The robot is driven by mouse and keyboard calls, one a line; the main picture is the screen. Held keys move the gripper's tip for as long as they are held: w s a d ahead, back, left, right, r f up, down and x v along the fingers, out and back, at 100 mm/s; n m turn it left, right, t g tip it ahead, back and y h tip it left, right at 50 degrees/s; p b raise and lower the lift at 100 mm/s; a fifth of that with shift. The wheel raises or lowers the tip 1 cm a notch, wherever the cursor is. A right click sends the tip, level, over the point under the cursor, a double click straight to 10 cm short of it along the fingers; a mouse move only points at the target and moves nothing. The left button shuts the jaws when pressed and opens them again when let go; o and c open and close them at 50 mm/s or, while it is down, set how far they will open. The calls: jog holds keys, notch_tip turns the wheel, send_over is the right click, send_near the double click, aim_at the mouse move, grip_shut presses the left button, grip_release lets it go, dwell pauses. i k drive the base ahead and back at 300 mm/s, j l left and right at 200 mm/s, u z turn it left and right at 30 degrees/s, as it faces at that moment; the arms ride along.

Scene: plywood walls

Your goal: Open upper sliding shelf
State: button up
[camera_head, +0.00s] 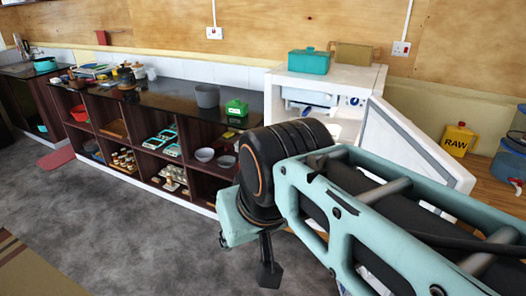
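A white fridge-like cabinet (375,80) stands at the back right of the counter. Its white door (410,145) stands open, swung toward the right. A pale shelf or drawer (310,97) shows in the upper part of the opening; I cannot tell whether it is pulled out. My arm hides the lower inside of the cabinet. A dark piece at the end of my arm, seemingly part of my gripper (268,272), points down below the wrist, in front of the counter and well apart from the shelf. Its fingers are not clear enough to tell open from shut.
A teal box (309,61) and a wooden piece (354,56) sit on the cabinet top. A dark counter (165,95) with open shelves runs left, carrying a grey pot (207,96) and a green box (236,108). A yellow RAW container (458,139) stands right.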

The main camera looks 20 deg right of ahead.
aim_at(336, 114)
jog(key=l+u, duration=0.15)
jog(key=l, duration=0.15)
jog(key=k+l+u, duration=0.15)
jog(key=l, duration=0.2)
jog(key=k+l, duration=0.15)
jog(key=l, duration=0.25)
jog(key=k+l, duration=0.1)
jog(key=l, duration=0.3)
jog(key=k+l, duration=0.15)
jog(key=l, duration=0.25)
jog(key=k+l, duration=0.1)
jog(key=l, duration=0.3)
jog(key=k+l, duration=0.15)
jog(key=l, duration=0.25)
jog(key=k+l, duration=0.1)
jog(key=l, duration=0.35)
jog(key=k+l, duration=0.15)
jog(key=l, duration=0.25)
jog(key=k+j+z, duration=0.15)
jog(key=j, duration=0.15)
jog(key=j+z, duration=0.2)
jog(key=k+j+z, duration=0.15)
jog(key=j, duration=0.25)
jog(key=k+j, duration=0.1)
jog(key=j, duration=0.25)
